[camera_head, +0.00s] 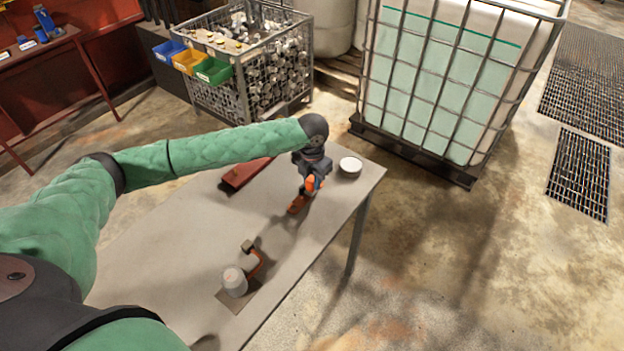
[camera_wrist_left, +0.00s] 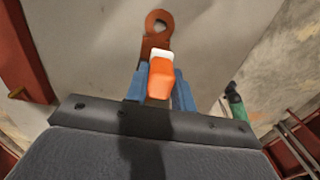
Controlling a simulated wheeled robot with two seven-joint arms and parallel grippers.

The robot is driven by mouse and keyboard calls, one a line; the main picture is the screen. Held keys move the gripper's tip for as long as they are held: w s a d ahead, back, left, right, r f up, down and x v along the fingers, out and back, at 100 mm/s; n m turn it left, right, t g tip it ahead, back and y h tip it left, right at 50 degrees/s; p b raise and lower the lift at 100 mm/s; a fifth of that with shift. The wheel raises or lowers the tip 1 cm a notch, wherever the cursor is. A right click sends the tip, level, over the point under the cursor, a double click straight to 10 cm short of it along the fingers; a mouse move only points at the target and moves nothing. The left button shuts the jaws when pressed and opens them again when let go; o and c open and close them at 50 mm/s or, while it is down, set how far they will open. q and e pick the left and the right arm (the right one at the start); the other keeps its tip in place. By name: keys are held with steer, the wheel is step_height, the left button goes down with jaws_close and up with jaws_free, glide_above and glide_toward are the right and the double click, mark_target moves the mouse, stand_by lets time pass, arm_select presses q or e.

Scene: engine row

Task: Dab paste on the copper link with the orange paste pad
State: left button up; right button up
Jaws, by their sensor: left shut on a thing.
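The orange paste pad (camera_head: 310,184) is held in my left gripper (camera_head: 313,178) over the far right part of the table. In the left wrist view the pad (camera_wrist_left: 160,82), with a white tip, sits between the two blue fingers of the gripper (camera_wrist_left: 160,76). The copper link (camera_head: 296,206) is a flat reddish-brown piece lying just below the pad. In the left wrist view the link (camera_wrist_left: 156,36) shows a round eye, and the pad covers its near part. I cannot tell whether pad and link touch. My right gripper is not in view.
The grey table (camera_head: 150,240) has free room at its left. It bears a white round dish (camera_head: 350,166), a red bar (camera_head: 246,173), and a bent copper piece (camera_head: 257,262) beside a whitish cup-shaped part (camera_head: 234,281). A caged tank (camera_head: 440,80) and wire bin (camera_head: 270,75) stand behind.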

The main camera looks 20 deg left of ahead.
arm_select(q)
steer(key=shift+f, duration=0.15)
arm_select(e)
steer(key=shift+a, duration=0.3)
arm_select(q)
steer(key=shift+s, duration=0.15)
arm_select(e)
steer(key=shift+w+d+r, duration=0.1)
arm_select(q)
steer(key=shift+s+a+p, duration=0.2)
steer(key=shift+s+p, duration=0.15)
steer(key=shift+p, duration=0.1)
steer(key=shift+s+a+p, duration=0.15)
steer(key=shift+s+p, duration=0.15)
steer(key=shift+s, duration=0.2)
steer(key=shift+s+a+p, duration=0.15)
steer(key=shift+s+p, duration=0.15)
steer(key=shift+s, duration=0.2)
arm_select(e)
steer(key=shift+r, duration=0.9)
arm_select(q)
steer(key=shift+w, duration=0.1)
steer(key=shift+w+d, duration=0.25)
steer(key=shift+w, duration=0.45)
steer(key=shift+w+d, duration=0.25)
steer(key=shift+w, duration=0.45)
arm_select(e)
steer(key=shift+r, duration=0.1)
arm_select(q)
steer(key=shift+s, duration=0.1)
